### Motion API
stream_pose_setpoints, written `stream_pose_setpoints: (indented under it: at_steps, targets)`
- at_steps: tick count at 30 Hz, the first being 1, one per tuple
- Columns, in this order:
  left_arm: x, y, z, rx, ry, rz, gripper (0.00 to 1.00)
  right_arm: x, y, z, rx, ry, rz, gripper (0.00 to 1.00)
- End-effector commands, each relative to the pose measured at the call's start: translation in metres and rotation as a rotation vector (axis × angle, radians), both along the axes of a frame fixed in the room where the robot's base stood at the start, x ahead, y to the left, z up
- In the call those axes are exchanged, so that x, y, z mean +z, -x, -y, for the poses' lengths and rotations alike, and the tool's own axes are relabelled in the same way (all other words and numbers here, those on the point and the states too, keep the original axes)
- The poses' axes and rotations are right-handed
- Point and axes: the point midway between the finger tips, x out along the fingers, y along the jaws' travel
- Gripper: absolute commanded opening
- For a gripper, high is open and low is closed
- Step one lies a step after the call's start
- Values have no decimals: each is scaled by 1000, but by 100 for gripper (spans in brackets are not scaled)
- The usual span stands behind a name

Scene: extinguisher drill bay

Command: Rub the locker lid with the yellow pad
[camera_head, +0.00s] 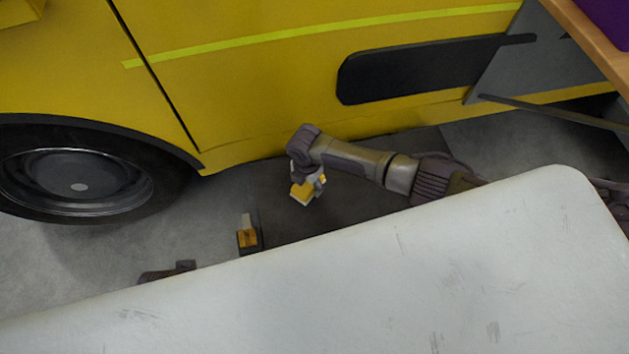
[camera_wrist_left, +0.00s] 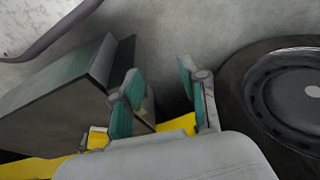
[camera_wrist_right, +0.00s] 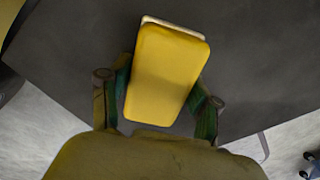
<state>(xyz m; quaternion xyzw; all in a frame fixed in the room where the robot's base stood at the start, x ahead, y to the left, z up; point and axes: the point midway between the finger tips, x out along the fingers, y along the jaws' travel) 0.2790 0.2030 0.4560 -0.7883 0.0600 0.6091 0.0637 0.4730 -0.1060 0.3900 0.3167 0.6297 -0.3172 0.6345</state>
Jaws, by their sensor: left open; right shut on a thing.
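The yellow pad (camera_wrist_right: 167,72) is held between the fingers of my right gripper (camera_head: 312,178) and shows a pale layer along its far edge. In the head view the pad (camera_head: 301,194) points down over a dark grey surface, which looks like the locker lid (camera_head: 355,207). The lid (camera_wrist_right: 260,75) fills much of the right wrist view behind the pad; I cannot tell if they touch. My left gripper (camera_wrist_left: 158,74) is open and empty in its wrist view, beside the dark box-like locker (camera_wrist_left: 55,95).
A yellow vehicle (camera_head: 270,75) with a large wheel (camera_head: 80,183) stands along the back. A pale scuffed surface (camera_head: 400,285) fills the foreground and hides what is below. A small orange and grey thing (camera_head: 248,238) shows near its edge. Grey floor (camera_head: 60,265) lies at left.

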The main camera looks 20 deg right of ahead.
Motion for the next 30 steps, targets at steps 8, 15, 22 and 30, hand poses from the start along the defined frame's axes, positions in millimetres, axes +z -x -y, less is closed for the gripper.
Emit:
stream_pose_setpoints:
  at_steps: [8, 15, 22, 30]
  targets:
    - [1, -1, 0, 0, 0, 0, 43, -2, 3, -15, 4, -9, -4, 30]
    - [13, -4, 1, 0, 2, 14, 43, 0, 1, -35, 3, -9, -3, 29]
    - [21, -6, 2, -1, 4, 21, 43, 1, 0, -37, 1, -5, -2, 29]
    - [13, -3, 0, -2, 0, 14, 43, 5, -1, -36, 1, -4, -2, 29]
